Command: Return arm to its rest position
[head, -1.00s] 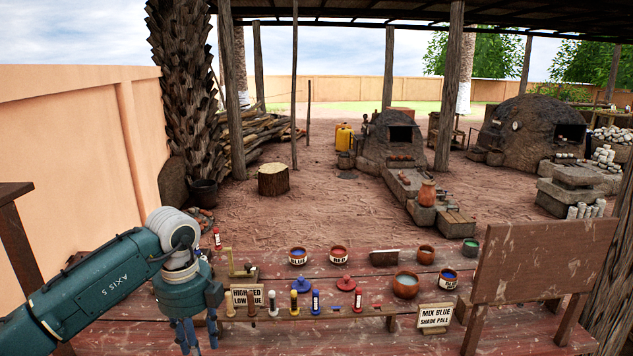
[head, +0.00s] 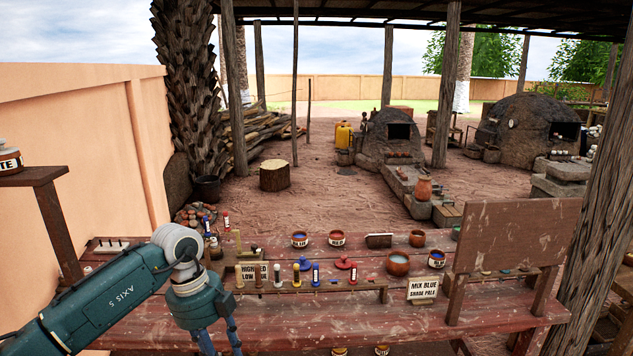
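My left arm comes in from the lower left in the head view. Its gripper (head: 219,343) points down over the front left of the red wooden bench (head: 300,322). The fingers show a gap, but their tips are cut off by the bottom edge, so whether it is open or shut is hidden. No held thing shows. My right arm and gripper are not in view.
A rack (head: 330,287) with several coloured pieces stands behind the gripper. Bowls (head: 398,263) and a "MIX BLUE" sign (head: 422,290) are farther right. A wooden board (head: 517,236) stands at the right, a post (head: 594,200) beyond it. A wall (head: 80,150) runs along the left.

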